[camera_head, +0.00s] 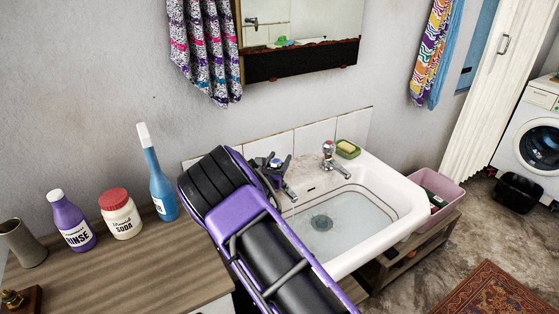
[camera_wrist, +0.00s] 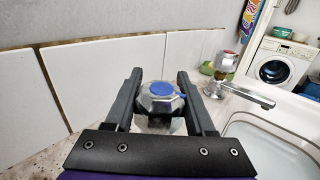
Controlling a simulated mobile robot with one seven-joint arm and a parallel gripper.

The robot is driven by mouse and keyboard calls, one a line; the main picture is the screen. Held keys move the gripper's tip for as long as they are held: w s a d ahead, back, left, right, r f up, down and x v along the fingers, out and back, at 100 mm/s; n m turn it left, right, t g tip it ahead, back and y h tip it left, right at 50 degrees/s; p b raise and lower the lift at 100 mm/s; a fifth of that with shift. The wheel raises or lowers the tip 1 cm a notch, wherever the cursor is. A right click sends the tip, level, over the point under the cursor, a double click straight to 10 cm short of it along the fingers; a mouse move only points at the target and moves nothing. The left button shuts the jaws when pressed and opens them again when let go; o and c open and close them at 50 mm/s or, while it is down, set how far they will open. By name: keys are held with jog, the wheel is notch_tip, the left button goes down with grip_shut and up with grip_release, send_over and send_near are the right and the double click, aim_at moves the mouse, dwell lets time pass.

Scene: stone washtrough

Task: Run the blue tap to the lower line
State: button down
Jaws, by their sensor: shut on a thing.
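The blue tap (camera_wrist: 162,90) has a faceted metal knob with a blue cap. In the wrist view it sits between the two dark fingers of my gripper (camera_wrist: 158,98), which is shut on it. In the head view my gripper (camera_head: 270,166) is at the tap by the basin's back left corner, and my arm partly hides it. The tap's spout (camera_head: 290,194) reaches over the white basin (camera_head: 408,203). Pale, clear water (camera_head: 345,222) appears to lie in the basin over a dark drain (camera_head: 321,222).
The red tap (camera_head: 329,150) stands right of the blue one; its spout (camera_wrist: 250,95) juts out in the wrist view. Green soap dish (camera_head: 347,149) sits at the back rim. Bottles and a soda jar (camera_head: 120,215) stand on the left counter. A mirror (camera_head: 300,40) hangs above.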

jog(key=shift+c, duration=1.2)
grip_release()
jog(key=v, duration=1.7)
jog(key=shift+s+a+p, duration=0.15)
jog(key=shift+s+p, duration=0.1)
jog(key=shift+p, duration=0.15)
